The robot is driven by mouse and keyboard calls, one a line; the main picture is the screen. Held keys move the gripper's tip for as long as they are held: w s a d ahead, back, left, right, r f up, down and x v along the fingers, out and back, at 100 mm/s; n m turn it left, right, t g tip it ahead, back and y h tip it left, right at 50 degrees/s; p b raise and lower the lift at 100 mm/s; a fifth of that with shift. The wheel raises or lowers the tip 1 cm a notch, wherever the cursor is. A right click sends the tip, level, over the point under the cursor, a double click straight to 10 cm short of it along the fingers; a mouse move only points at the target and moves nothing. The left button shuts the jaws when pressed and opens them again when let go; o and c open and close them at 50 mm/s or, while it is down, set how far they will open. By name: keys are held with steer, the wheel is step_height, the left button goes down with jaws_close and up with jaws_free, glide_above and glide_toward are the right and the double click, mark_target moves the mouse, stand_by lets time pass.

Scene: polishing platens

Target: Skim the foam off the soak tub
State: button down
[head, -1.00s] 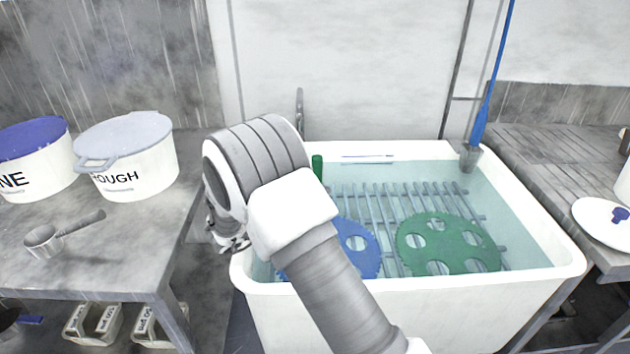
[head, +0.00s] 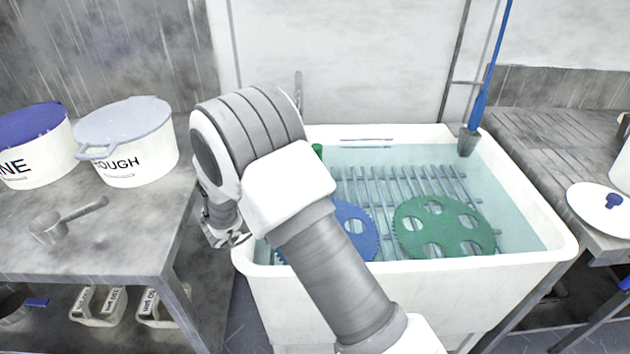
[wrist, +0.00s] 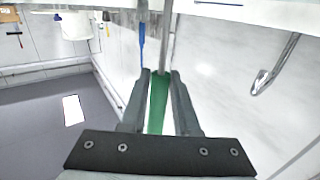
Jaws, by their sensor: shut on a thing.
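The white soak tub (head: 400,283) fills the middle of the head view, with pale clear water (head: 400,156) in it. No distinct foam shows on the visible water; my arm covers the tub's left side. A blue toothed disc (head: 356,232) and a green toothed disc (head: 445,226) lie over a slatted rack (head: 372,190) in the water. In the wrist view my gripper (wrist: 160,76) is shut on a green handle (wrist: 158,103), which continues into a grey rod (wrist: 165,38). A small green piece (head: 317,150) shows behind my arm. The fingers are hidden in the head view.
A blue-handled paddle (head: 480,103) stands at the tub's back right corner. The left table (head: 120,240) holds lidded tubs (head: 130,160) and a scoop (head: 50,227). A tap (wrist: 275,65) is near the wall.

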steer(key=shift+r+p, duration=4.2)
steer(key=shift+r, duration=1.6)
